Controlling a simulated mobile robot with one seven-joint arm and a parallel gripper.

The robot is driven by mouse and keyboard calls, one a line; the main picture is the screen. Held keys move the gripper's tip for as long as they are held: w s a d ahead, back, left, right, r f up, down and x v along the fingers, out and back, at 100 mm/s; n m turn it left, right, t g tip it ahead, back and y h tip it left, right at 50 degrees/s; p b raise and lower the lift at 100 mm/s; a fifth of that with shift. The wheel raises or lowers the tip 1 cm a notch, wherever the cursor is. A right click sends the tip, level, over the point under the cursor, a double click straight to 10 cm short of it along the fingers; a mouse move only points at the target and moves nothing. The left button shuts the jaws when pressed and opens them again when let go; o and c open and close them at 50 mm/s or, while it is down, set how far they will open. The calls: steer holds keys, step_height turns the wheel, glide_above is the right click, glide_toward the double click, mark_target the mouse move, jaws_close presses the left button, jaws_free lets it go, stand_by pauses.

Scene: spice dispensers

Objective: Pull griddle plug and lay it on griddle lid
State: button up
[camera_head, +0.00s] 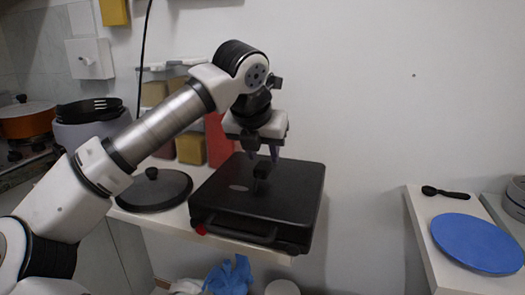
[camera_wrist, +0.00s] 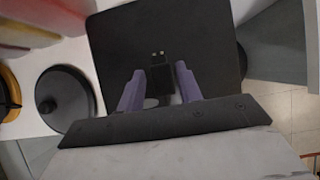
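The black griddle plug (camera_wrist: 159,80) is between the two purple fingers of my gripper (camera_wrist: 160,84) in the wrist view, its small metal prongs pointing away. The fingers meet its sides, and my gripper looks shut on it. In the head view my gripper (camera_head: 263,154) points down over the closed black griddle lid (camera_head: 299,180). The plug (camera_head: 262,169) shows at the fingertips, low over the lid; any gap below it is hard to judge. The lid also shows in the wrist view (camera_wrist: 205,45).
A round black pan lid (camera_head: 155,190) lies left of the griddle. Yellow (camera_head: 192,149) and red (camera_head: 219,142) containers stand behind it. A blue plate (camera_head: 477,243) and black spoon (camera_head: 445,192) are on the right counter, across a gap.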

steer(key=o, duration=0.3)
steer(key=v, duration=1.4)
steer(key=shift+p, duration=0.35)
steer(key=shift+w, duration=0.1)
